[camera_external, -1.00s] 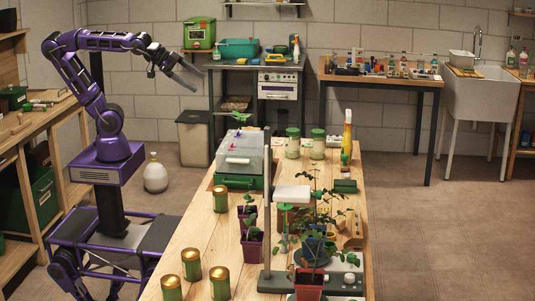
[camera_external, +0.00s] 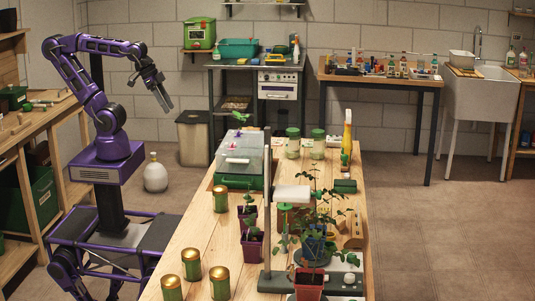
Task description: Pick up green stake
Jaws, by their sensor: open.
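My gripper (camera_external: 165,102) is open and empty. It hangs in the air left of the wooden table (camera_external: 200,240), its fingers pointing down and slightly right. I cannot make out a green stake for sure. A small green piece (camera_external: 240,116) shows above the clear-lidded green box (camera_external: 238,181) at the far left of the table. Slim green shapes also show among the potted plants, too small to tell apart. My gripper is well apart from all of these.
Several green-and-gold cans (camera_external: 192,264) stand along the table's near left. Two jars (camera_external: 293,145) and a yellow bottle (camera_external: 347,133) stand at the back.

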